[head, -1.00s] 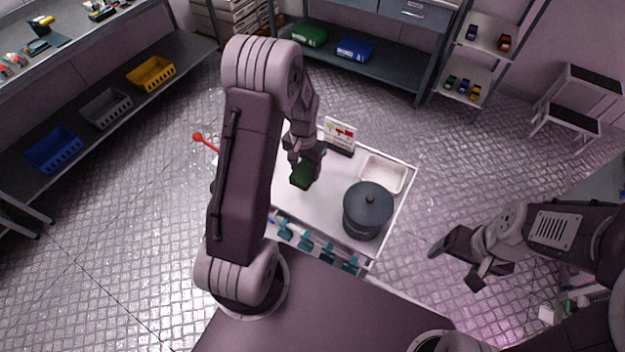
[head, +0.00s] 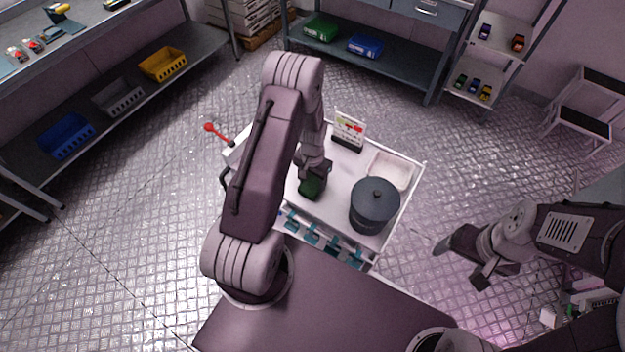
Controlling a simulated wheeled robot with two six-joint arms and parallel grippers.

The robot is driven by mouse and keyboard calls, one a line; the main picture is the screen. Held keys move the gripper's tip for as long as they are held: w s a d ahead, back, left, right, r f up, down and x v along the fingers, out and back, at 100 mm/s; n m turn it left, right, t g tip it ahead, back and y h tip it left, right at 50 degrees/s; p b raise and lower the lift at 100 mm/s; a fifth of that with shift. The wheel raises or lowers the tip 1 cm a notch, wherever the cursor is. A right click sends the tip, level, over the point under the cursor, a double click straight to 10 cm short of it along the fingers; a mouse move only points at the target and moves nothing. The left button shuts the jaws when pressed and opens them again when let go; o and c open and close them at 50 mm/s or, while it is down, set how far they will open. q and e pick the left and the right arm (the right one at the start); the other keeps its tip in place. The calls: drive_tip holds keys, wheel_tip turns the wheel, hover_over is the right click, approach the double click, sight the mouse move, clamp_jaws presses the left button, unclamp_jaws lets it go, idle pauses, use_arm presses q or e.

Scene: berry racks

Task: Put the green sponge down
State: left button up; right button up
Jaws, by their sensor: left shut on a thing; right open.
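The dark green sponge (head: 310,188) is in the head view, over the white top of the cart (head: 338,192), left of the dark pot. My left gripper (head: 312,175) points down and is shut on the sponge. I cannot tell whether the sponge touches the cart top. My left arm hides the cart's left part. My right gripper (head: 462,262) is open and empty, to the right of the cart, over the floor.
A lidded dark grey pot (head: 374,205) stands on the cart's right side. Behind it is a white tray (head: 390,170), and a small sign (head: 348,131) stands at the back. A red-knobbed handle (head: 210,128) sticks out at the cart's left. Teal clips line the cart's front.

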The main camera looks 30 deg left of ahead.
use_arm(q)
drive_tip(key=o, duration=1.5)
drive_tip(key=shift+s, duration=0.1)
drive_tip(key=shift+c, duration=0.2)
